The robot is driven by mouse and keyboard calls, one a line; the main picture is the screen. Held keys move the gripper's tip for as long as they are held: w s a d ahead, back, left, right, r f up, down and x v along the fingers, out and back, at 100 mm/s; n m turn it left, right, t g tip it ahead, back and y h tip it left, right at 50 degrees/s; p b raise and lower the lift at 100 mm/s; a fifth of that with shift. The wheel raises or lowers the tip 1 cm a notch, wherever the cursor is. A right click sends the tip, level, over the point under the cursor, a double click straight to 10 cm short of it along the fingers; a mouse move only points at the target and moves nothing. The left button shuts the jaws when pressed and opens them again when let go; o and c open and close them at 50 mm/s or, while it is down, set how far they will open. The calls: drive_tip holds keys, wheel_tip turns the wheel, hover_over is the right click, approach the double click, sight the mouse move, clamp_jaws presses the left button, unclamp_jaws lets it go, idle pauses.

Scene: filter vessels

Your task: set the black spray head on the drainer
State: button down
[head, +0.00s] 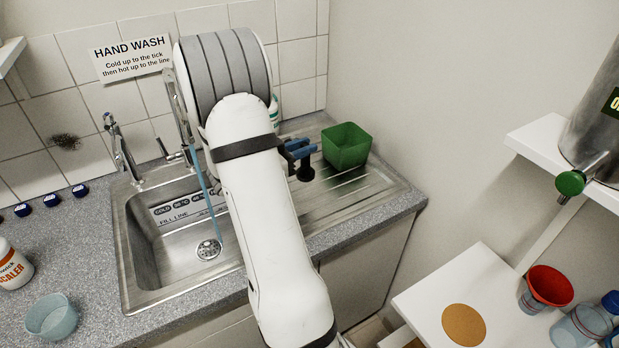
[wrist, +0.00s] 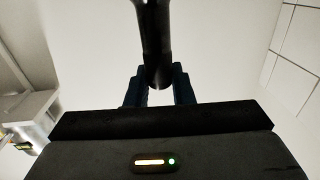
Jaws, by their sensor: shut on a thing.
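My gripper (head: 299,149) has blue fingers and is over the steel drainer (head: 328,205), right of the sink. It is shut on the black spray head (head: 305,171), which shows as a small dark shape below the fingers in the head view. In the wrist view the black spray head (wrist: 156,42) stands between the two blue fingers (wrist: 158,90), its far end cut off by the top edge. My arm hides part of the drainer. I cannot tell whether the spray head touches the drainer.
A green square pot (head: 346,146) stands on the drainer just right of my gripper. A white and green bottle (head: 274,112) is behind my arm. The sink (head: 165,250) lies left. The drainer's front right part is clear.

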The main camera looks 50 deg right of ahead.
sight(299, 174)
drive_tip(key=shift+f+p, duration=0.4)
drive_tip(key=shift+f, duration=3.5)
drive_tip(key=shift+f, duration=0.2)
drive_tip(key=c, duration=1.3)
unclamp_jaws()
drive_tip(key=shift+o, duration=0.2)
drive_tip(key=shift+r, duration=0.1)
